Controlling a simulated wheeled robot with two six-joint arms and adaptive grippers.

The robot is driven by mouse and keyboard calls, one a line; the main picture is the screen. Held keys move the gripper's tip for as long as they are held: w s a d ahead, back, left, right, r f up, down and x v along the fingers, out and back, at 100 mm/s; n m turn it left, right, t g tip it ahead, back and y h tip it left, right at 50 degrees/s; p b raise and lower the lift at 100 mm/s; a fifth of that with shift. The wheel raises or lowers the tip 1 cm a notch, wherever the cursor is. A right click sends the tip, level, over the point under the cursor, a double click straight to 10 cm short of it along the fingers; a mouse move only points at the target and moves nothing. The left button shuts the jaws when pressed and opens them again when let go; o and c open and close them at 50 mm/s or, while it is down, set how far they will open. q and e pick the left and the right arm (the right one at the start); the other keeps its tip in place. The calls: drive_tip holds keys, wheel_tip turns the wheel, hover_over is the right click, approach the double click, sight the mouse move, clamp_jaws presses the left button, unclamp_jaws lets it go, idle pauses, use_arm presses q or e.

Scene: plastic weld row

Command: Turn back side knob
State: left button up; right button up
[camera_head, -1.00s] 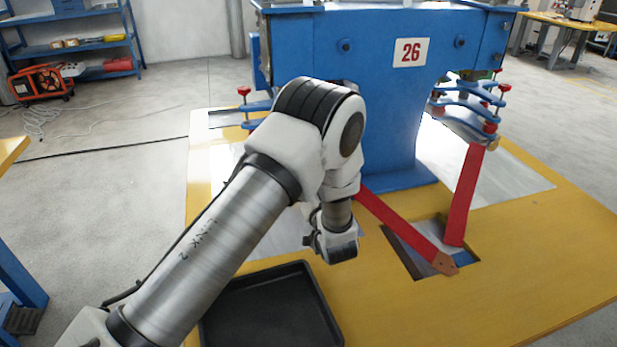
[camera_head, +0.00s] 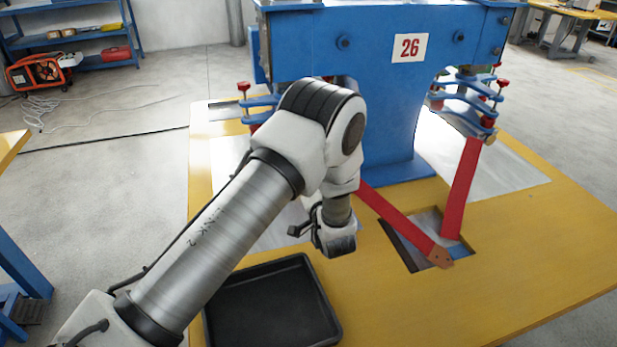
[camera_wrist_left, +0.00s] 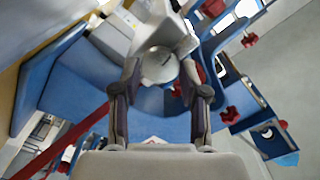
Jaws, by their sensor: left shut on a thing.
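The blue machine (camera_head: 385,60) marked 26 stands on a yellow platform. In the left wrist view, a round silver knob (camera_wrist_left: 160,65) sits between the fingertips of my left gripper (camera_wrist_left: 160,73). The two dark fingers are on either side of it, and the gripper is shut on it. In the head view my left arm reaches across the machine's left side and its wrist hangs over the platform; the fingertips and the knob are hidden there. My right gripper is not in view.
Red-knobbed blue clamps (camera_head: 470,100) project at the machine's right. Two red pedal bars (camera_head: 461,190) reach an opening in the yellow platform (camera_head: 530,240). A black tray (camera_head: 270,305) lies below my arm. Red handwheels (camera_wrist_left: 232,115) are right of the fingers in the wrist view.

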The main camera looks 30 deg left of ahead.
use_arm(q)
drive_tip(key=shift+r, duration=0.15)
drive_tip(key=o, duration=1.1)
drive_tip(key=v, duration=0.7)
drive_tip(key=shift+s+d, duration=0.1)
drive_tip(key=shift+d, duration=0.1)
